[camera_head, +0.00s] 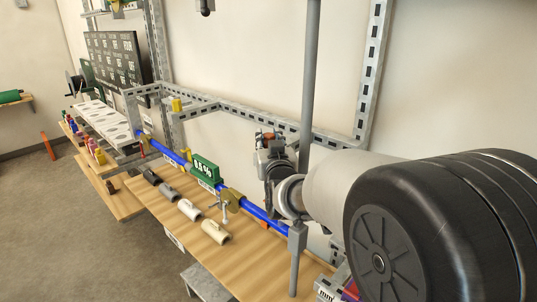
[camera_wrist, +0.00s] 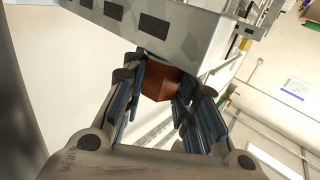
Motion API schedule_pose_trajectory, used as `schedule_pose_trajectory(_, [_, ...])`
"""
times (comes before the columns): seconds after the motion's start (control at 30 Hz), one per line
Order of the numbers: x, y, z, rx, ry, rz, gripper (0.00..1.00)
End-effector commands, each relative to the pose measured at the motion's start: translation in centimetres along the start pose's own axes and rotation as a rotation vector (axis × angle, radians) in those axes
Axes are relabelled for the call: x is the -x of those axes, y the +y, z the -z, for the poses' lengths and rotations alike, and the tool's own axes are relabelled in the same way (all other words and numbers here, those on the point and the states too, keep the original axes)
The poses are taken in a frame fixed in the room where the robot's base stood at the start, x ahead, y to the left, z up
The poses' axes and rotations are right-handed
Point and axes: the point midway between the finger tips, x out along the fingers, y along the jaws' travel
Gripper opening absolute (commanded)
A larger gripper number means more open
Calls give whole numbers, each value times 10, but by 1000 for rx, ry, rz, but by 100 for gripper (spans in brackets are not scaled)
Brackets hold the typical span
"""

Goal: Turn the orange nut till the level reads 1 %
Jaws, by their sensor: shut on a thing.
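The orange nut (camera_wrist: 160,83) shows in the wrist view as a dark orange faceted block just below a grey slotted beam. My gripper (camera_wrist: 172,88) has its blue-padded fingers on both sides of the nut and is shut on it. In the head view my gripper (camera_head: 268,145) is up against the grey frame, where the nut is mostly hidden by the fingers. The green level (camera_head: 205,169) sits on the blue pipe and its white digits look like 0.5 %, though they are small.
The blue pipe (camera_head: 176,157) runs along the cart through brass-coloured clamps. Several pipe fittings (camera_head: 189,209) lie on the wooden shelf (camera_head: 160,210) below it. A grey upright post (camera_head: 309,80) stands close behind my gripper. The slotted beam (camera_wrist: 165,28) is close above the fingers.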

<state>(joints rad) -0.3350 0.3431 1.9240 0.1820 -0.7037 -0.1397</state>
Motion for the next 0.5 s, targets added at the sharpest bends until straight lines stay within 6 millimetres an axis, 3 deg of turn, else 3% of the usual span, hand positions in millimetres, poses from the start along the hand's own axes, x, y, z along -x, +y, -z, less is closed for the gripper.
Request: schedule_pose_trajectory(0.5, [0, 1, 0, 1, 0, 84, 3])
